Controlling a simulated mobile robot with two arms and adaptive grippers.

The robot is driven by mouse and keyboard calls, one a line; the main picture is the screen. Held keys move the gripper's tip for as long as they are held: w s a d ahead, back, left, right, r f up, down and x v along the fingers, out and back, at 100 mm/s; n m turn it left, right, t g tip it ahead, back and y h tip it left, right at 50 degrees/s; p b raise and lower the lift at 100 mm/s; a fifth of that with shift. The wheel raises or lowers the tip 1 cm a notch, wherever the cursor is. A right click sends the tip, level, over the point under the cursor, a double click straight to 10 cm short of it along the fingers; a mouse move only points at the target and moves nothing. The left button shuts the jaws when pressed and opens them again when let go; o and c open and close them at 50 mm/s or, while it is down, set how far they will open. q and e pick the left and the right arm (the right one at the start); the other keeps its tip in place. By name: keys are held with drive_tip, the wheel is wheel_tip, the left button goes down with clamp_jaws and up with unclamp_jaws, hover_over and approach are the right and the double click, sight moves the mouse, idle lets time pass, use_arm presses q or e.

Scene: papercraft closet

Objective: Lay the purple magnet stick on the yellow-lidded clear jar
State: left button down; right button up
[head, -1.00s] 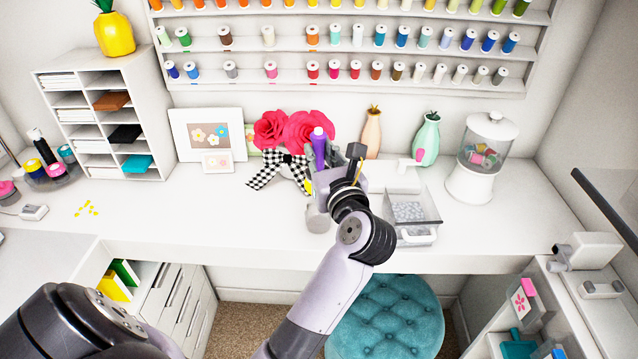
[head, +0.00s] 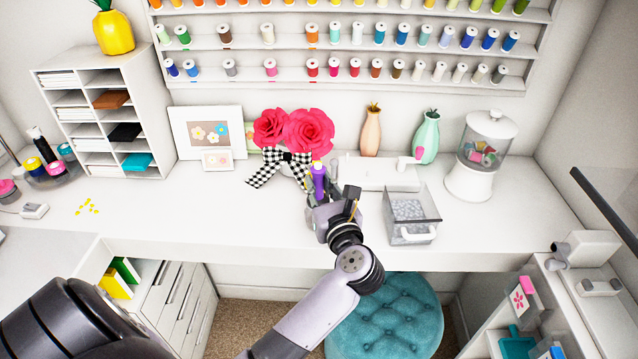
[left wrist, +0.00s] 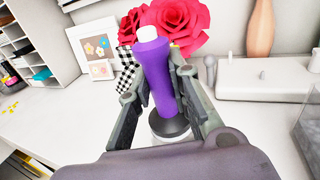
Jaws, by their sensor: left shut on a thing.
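The purple magnet stick (head: 318,178) stands roughly upright in my left gripper (head: 322,192), above the middle of the white desk. In the left wrist view, the stick (left wrist: 157,70) has a white top and a dark flared base, and the fingers (left wrist: 163,95) are shut on its sides. A clear, pale round form shows just below the dark base; I cannot tell whether it is the jar. A small yellow patch shows beside the stick in the head view, but I cannot make out the yellow-lidded jar, which may be hidden by the gripper. My right gripper is not in view.
Red paper flowers with a checkered bow (head: 290,135) stand just behind my gripper. A white machine (head: 378,173) and a clear drawer bin (head: 411,212) are to its right. Picture frames (head: 207,138) stand at the back left. The desk's left middle is mostly clear.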

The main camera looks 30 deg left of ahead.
use_arm(q)
drive_tip(key=c, duration=1.5)
unclamp_jaws()
drive_tip(key=shift+r+p, duration=0.2)
drive_tip(key=shift+p, duration=0.15)
drive_tip(key=shift+b+v, duration=1.25)
drive_tip(key=shift+v, duration=4.8)
drive_tip(key=shift+f, duration=0.1)
